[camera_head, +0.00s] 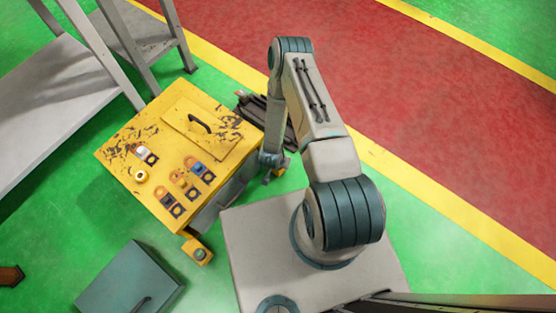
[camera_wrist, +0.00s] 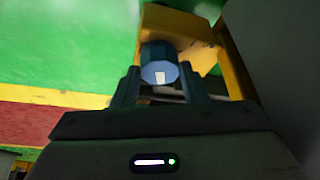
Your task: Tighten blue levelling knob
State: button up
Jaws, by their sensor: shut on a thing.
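The blue levelling knob (camera_wrist: 159,72) is in the upper middle of the wrist view, with a pale blue round end face bearing a small white mark. My gripper (camera_wrist: 160,90) has one dark finger on each side of it and is shut on it. Behind the knob is a yellow bracket (camera_wrist: 180,24) of the machine. In the head view, the yellow machine (camera_head: 150,118) stands left of my arm, and my wrist reaches down by its right side. The fingertips and this knob are hidden there.
Grey metal shelving (camera_head: 60,95) stands at the upper left. A dark teal box (camera_head: 130,282) lies on the green floor at the lower left. A yellow machine foot (camera_head: 197,250) sticks out at the near corner. Dark bars (camera_head: 262,112) lie behind my forearm.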

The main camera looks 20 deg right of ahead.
jog(key=shift+r, duration=0.1)
jog(key=o, duration=1)
jog(key=p+v, duration=0.4)
jog(key=v, duration=1)
jog(key=shift+p, duration=0.3)
